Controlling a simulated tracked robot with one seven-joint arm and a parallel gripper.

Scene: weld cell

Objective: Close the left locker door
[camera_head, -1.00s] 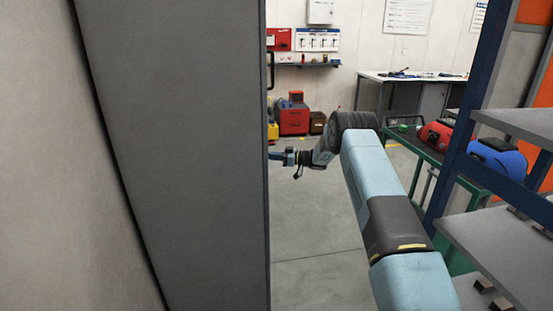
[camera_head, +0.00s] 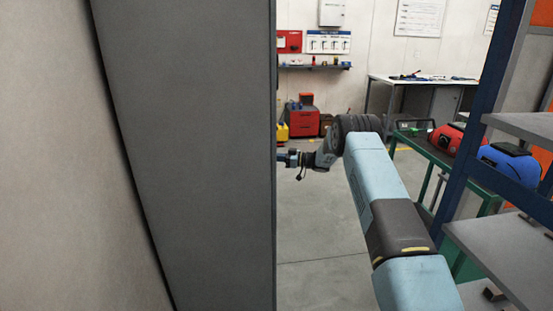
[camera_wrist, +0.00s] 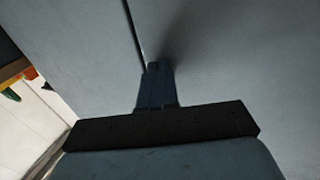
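A tall grey locker panel (camera_head: 190,150) fills the left of the head view. My gripper (camera_head: 284,158) is at its right edge, its tip hidden behind that edge. In the wrist view, my gripper (camera_wrist: 153,70) shows as one narrow blue block with no gap between the fingers, so it looks shut, and it holds nothing. Its tip is at or very close to a flat grey locker front (camera_wrist: 225,75), with a shadow beside it. A dark seam runs up from the tip between two grey panels. I cannot tell whether the tip touches, or whether the door is fully closed.
A blue-framed shelf rack (camera_head: 475,130) stands close on the right of my arm. Behind it is a green cart (camera_head: 428,150) with a red and a blue machine. A workbench (camera_head: 420,80) and red cabinet (camera_head: 304,124) stand at the back. Clear floor (camera_head: 320,240) lies between.

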